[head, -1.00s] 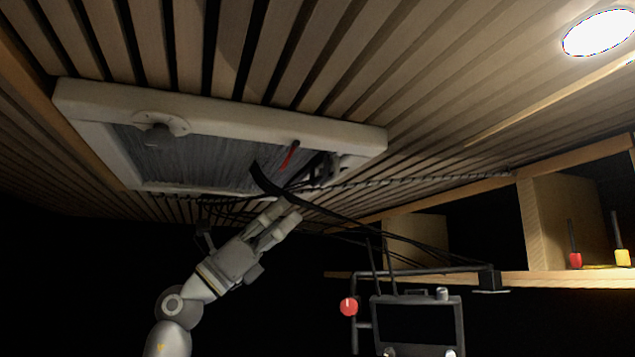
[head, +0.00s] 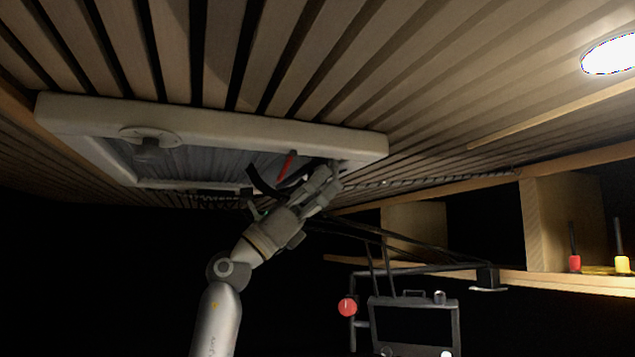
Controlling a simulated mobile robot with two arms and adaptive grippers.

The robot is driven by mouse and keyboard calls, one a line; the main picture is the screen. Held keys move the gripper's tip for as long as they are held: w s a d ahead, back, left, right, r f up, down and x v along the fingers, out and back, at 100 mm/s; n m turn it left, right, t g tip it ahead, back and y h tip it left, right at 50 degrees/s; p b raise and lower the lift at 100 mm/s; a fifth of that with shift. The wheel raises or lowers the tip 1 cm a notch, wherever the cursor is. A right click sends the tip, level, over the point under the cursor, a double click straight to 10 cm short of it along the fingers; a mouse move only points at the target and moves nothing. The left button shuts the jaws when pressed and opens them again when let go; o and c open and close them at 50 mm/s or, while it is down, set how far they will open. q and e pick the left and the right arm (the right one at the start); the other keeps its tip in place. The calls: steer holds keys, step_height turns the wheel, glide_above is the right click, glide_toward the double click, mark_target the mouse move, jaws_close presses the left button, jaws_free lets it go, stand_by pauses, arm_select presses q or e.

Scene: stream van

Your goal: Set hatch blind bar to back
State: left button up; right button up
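The roof hatch has a thick pale frame (head: 230,126) set in the slatted ceiling. A grey pleated blind (head: 210,165) covers much of its opening. A red tab (head: 286,165) and a dark curved strap (head: 260,184) hang near the blind's right end. I cannot clearly make out a separate blind bar; the right end is partly hidden by my gripper. My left gripper (head: 328,182) is raised at the right end of the opening, against or just below the frame. Its fingers overlap dark fittings there, so I cannot tell their gap or contact. My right gripper is not in view.
A round knob mount (head: 150,137) sits on the frame's left part. Dark cables (head: 400,242) run below the ceiling to the right. A dark framed device (head: 413,298) with a red ball (head: 347,307) stands lower right. A wooden shelf (head: 560,282) holds red and yellow-handled tools.

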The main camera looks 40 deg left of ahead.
arm_select(q)
steer(key=c, duration=1.4)
steer(key=shift+o, duration=0.2)
steer(key=s+a+b, duration=0.1)
steer(key=s+a, duration=0.3)
steer(key=s, duration=0.5)
steer(key=s+a+b, duration=0.2)
steer(key=s+a, duration=0.3)
steer(key=s, duration=0.4)
steer(key=s+a+b, duration=0.2)
steer(key=s+a, duration=0.3)
steer(key=s, duration=0.5)
steer(key=shift+a, duration=0.25)
steer(key=o, duration=1.4)
steer(key=shift+s, duration=0.1)
steer(key=shift+c, duration=0.2)
steer(key=shift+f, duration=0.1)
